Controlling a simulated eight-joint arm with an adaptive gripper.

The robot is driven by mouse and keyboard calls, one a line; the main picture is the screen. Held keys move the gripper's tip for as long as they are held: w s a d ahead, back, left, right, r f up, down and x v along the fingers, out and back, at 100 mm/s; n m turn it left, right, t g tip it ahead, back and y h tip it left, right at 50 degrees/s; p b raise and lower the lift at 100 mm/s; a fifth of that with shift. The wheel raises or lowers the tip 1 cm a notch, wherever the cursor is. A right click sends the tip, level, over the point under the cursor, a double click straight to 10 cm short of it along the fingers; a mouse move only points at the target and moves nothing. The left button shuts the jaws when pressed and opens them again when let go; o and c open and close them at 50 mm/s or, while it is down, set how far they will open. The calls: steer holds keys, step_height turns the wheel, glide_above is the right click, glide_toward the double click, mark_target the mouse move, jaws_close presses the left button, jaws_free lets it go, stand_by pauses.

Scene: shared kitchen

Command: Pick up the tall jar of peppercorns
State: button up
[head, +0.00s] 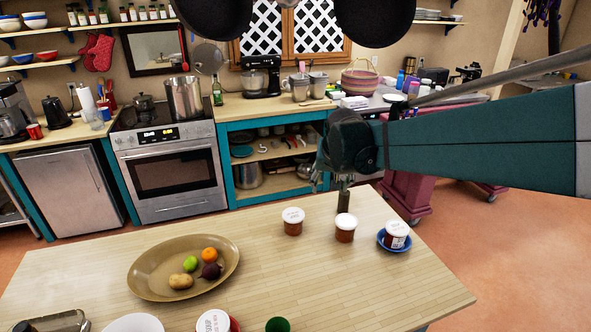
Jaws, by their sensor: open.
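My gripper (335,181) is open and points down at the far edge of the table, right by the jar's top.
White-lidded tubs (292,222) and (345,229) stand close by; another tub (396,232) sits in a blue bowl (382,242). An oval tray (150,287) holds fruit and vegetables. The table's (400,290) right front is clear.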

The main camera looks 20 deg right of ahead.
steer(key=w+d+f+m, duration=0.2)
steer(key=w+d+f, duration=0.2)
steer(key=w+d, duration=0.5)
steer(key=m+g+h+p, duration=0.1)
steer(key=m+p, duration=0.1)
glide_above(344, 196)
steer(key=w+d, duration=0.1)
step_height(344, 196, down, 7)
steer(key=shift+w+d+r, duration=0.1)
steer(key=shift+w+r, duration=0.05)
steer(key=shift+r, duration=0.05)
steer(key=shift+w+f+g+p, duration=0.25)
steer(key=shift+f+g+p, duration=0.2)
steer(key=shift+p, duration=0.65)
steer(key=shift+f+m+g+p, duration=0.45)
steer(key=shift+f+m+p, duration=0.05)
steer(key=shift+f+p, duration=0.55)
steer(key=shift+h, duration=0.3)
steer(key=shift+w, duration=0.1)
steer(key=shift+x, duration=1.2)
steer(key=shift+f, duration=0.15)
steer(key=shift+x, duration=2.5)
